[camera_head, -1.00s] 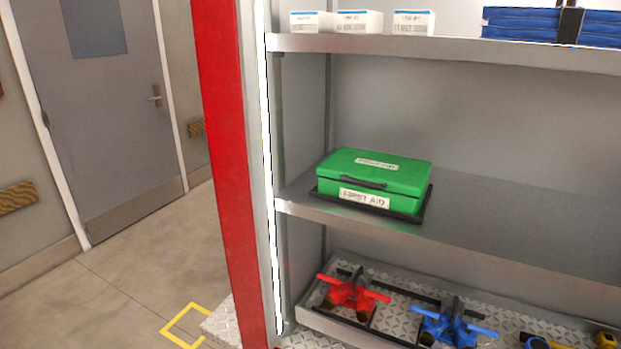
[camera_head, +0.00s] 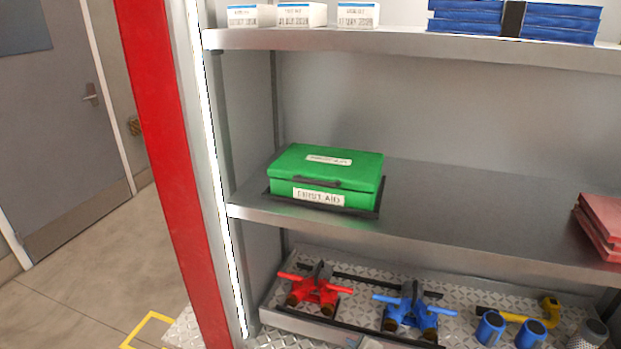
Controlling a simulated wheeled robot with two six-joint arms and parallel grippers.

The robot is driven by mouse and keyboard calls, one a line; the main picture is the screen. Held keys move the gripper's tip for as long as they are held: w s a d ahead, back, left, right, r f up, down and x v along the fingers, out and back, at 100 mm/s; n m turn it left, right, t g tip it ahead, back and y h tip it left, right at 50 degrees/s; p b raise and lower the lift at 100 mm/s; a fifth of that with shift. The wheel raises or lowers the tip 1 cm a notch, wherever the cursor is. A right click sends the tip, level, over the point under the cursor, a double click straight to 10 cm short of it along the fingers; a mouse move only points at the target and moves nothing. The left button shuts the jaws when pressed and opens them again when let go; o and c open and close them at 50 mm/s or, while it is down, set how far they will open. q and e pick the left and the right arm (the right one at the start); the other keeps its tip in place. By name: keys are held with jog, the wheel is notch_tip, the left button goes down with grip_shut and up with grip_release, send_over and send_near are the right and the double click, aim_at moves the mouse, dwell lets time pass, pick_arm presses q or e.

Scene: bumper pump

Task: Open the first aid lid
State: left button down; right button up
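A green first aid box (camera_head: 325,178) sits on the middle shelf, left of the picture's centre. Its lid (camera_head: 330,158) is closed, with a black handle (camera_head: 316,182) at the front and white FIRST AID labels on top and front. A black tray or frame (camera_head: 352,210) is around its base. Neither of my grippers shows in the head view.
The middle shelf (camera_head: 450,205) is clear right of the box up to some red folded items (camera_head: 602,222). Red (camera_head: 315,290) and blue (camera_head: 414,310) valve fittings lie below. White boxes (camera_head: 301,14) and blue packs (camera_head: 515,18) stand above. A red post (camera_head: 165,150) is at left.

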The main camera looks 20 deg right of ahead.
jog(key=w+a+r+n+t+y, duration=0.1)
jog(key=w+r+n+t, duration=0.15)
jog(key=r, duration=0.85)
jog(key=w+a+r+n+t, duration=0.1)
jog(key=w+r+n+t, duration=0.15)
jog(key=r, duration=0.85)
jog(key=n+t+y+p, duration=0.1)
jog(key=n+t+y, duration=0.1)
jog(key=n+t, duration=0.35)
send_near(313, 183)
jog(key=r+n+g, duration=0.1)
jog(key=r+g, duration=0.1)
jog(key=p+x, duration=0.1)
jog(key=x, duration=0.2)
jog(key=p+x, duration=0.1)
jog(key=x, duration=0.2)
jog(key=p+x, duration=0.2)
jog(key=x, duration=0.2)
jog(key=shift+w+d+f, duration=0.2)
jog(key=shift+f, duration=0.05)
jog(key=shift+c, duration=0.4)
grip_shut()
